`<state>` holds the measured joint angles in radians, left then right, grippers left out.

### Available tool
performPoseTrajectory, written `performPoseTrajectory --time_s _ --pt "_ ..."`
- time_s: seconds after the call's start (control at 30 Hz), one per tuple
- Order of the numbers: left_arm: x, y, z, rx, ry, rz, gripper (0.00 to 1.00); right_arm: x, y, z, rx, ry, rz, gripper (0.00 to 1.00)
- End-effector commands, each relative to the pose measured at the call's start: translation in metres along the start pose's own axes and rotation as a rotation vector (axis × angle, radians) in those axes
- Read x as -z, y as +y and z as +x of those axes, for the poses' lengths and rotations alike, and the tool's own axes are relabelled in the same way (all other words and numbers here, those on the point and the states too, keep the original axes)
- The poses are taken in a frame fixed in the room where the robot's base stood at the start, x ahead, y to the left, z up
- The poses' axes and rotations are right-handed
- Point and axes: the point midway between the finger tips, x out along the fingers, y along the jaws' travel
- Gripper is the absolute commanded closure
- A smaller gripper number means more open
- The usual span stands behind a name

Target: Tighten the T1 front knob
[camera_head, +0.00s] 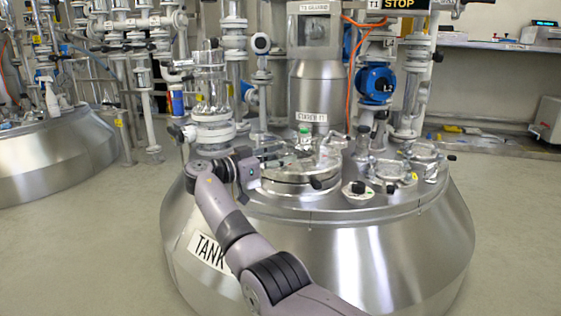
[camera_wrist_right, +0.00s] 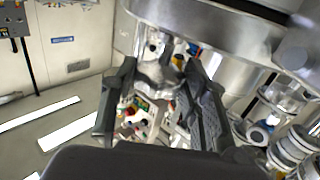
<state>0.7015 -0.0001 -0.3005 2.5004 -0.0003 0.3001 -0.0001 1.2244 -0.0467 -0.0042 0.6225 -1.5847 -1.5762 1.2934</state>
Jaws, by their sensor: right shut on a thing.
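The tank T1 (camera_head: 330,265) is a wide, shiny steel vessel. Its round lid (camera_head: 300,187) has several dark knobs around it. My right gripper (camera_head: 272,158) reaches in from the left over the lid. In the right wrist view its two dark fingers (camera_wrist_right: 160,85) stand either side of a shiny piece (camera_wrist_right: 158,74). They are shut on a piece I cannot identify for sure; the head view hides most of the grip. My left gripper is not in view.
A white-based dark knob (camera_head: 358,189) and small round ports (camera_head: 395,172) sit right of the lid. A steel column (camera_head: 317,95) and glass pipework (camera_head: 210,90) rise behind. A second tank (camera_head: 60,160) stands at the left, with free floor between.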

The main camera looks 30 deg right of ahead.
Motion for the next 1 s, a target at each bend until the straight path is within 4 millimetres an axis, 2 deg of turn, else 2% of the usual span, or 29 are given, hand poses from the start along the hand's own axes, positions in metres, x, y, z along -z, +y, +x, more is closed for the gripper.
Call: performPoseTrajectory --time_s 0.7,0.73,1.0 --pt "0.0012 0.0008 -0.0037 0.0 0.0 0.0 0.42 0.0019 -0.0006 0.0009 -0.034 0.002 0.002 0.86" --pt "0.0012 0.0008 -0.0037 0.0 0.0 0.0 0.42 0.0019 -0.0006 0.0009 -0.034 0.002 0.003 0.57" --pt "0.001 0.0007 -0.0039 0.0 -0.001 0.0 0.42 0.001 -0.0007 0.0005 -0.033 0.001 0.002 0.39"
